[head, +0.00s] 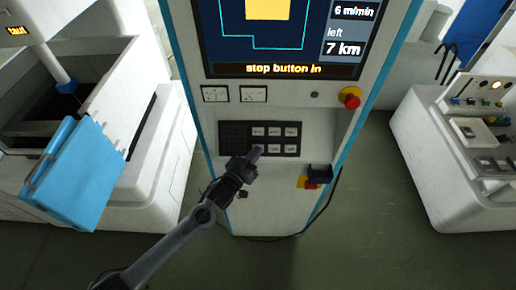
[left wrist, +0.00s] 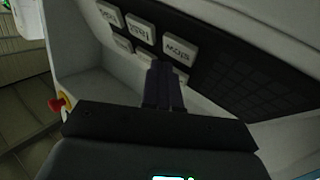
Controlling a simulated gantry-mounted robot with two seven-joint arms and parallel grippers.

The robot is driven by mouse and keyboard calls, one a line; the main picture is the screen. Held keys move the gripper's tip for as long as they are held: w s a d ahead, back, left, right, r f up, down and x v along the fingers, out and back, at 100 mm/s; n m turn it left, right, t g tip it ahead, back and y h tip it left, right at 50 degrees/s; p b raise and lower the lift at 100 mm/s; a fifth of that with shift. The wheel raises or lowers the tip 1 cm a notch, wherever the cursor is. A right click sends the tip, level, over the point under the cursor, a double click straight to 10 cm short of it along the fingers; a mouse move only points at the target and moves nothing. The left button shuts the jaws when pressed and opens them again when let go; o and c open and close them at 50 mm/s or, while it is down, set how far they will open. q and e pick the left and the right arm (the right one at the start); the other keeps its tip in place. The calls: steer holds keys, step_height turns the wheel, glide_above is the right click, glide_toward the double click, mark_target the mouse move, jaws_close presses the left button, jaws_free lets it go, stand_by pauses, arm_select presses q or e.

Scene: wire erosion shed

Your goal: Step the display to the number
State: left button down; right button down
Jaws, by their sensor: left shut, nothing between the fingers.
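The display (head: 345,50) on the console shows "6 m/min", "left 7 km" and, on the strip below, "stop button in". Below it a black key panel (head: 232,137) carries two rows of pale keys (head: 275,131); their labels are too small to read surely. My left gripper (head: 256,152) is shut and empty, its tips at the lower row of keys. In the left wrist view the fingers (left wrist: 163,82) point at the keys (left wrist: 180,47) and hide part of the lower row; I cannot tell whether they touch. My right gripper is not in view.
A red stop button (head: 350,97) on a yellow base sits right of the panel. A dark box (head: 320,173) juts out at lower right by a hanging cable. Machines stand on both sides, a blue door (head: 78,172) at left.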

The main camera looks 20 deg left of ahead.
arm_select(q)
steer(key=shift+w+f, duration=0.1)
stand_by(0.3)
steer(key=shift+w+a+f, duration=0.1)
steer(key=shift+w+f, duration=0.05)
steer(key=shift+w, duration=0.05)
steer(key=shift+w+a+f+b, duration=0.1)
steer(key=shift+w+f+b, duration=0.2)
steer(key=shift+b, duration=0.25)
stand_by(0.6)
steer(key=shift+r, duration=0.15)
steer(key=shift+s+d+r+p, duration=0.2)
steer(key=shift+s+r+p, duration=0.3)
steer(key=shift+p, duration=0.4)
steer(key=shift+s+f, duration=0.1)
